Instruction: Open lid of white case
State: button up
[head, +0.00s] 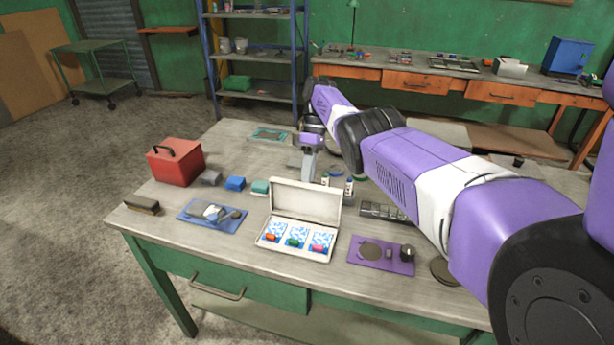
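The white case (298,254) stands near the front middle of the table. Its lid (306,202) is raised about upright at the back edge, so the case is open. Inside are several blue-and-white patterned compartments, with small orange, green and pink items. My gripper (308,178) points down just behind the raised lid, near its upper edge. The fingertips are small and partly hidden there, so I cannot tell whether they are open or touch the lid.
A red box (175,161), a blue tray (212,215) and a brush (141,205) are on the left of the table (180,250). A purple mat (381,255) lies right of the case. Small bottles (349,187) stand right of my gripper. My arm crosses above the right side.

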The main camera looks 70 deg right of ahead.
jog(key=shift+w+r, duration=0.1)
jog(key=shift+r, duration=0.1)
notch_tip(320, 180, up, 20)
jog(key=p, duration=1.1)
jog(key=shift+p, duration=0.3)
